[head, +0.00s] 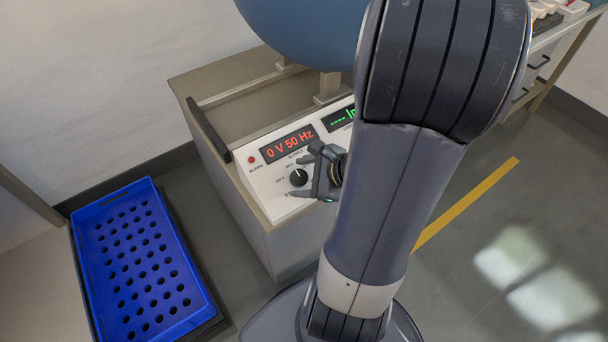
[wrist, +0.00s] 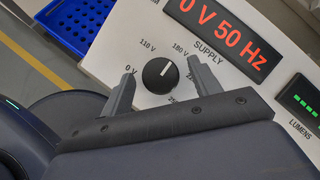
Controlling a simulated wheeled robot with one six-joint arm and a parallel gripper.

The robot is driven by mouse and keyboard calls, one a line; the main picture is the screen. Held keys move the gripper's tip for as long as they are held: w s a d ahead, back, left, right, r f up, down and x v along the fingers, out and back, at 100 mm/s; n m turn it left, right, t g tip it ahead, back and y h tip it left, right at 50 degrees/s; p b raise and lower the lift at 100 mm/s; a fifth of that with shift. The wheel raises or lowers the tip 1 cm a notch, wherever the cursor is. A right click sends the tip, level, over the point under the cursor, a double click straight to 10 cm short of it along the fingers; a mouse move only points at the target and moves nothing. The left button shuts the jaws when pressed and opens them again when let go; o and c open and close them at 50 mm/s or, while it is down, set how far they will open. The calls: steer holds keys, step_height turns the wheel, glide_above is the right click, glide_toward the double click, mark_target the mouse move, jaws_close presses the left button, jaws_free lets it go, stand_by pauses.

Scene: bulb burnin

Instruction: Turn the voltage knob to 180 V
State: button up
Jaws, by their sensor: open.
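The voltage knob (wrist: 160,76) is round and black with a white pointer line, on the white sloped front panel (head: 258,185). The red display (wrist: 222,32) reads 0 V 50 Hz. My gripper (wrist: 161,69) is open, with one finger on each side of the knob in the picture and visible gaps. I cannot tell how deep the fingertips reach.
A green lumens display (head: 340,118) sits right of the red one. A large blue rounded body (head: 300,30) rises above the bench. A blue crate with holes (head: 140,262) stands at the lower left. A dark rail (head: 208,130) edges the bench's left side.

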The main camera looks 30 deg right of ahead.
steer(key=p+v, duration=0.3)
steer(key=v, duration=0.7)
steer(key=shift+s+d+r+p, duration=0.2)
steer(key=shift+s+p, duration=0.1)
steer(key=shift+s, duration=0.05)
stand_by(0.3)
steer(key=shift+b+x, duration=1.8)
steer(key=shift+x, duration=3.65)
steer(key=shift+r, duration=0.1)
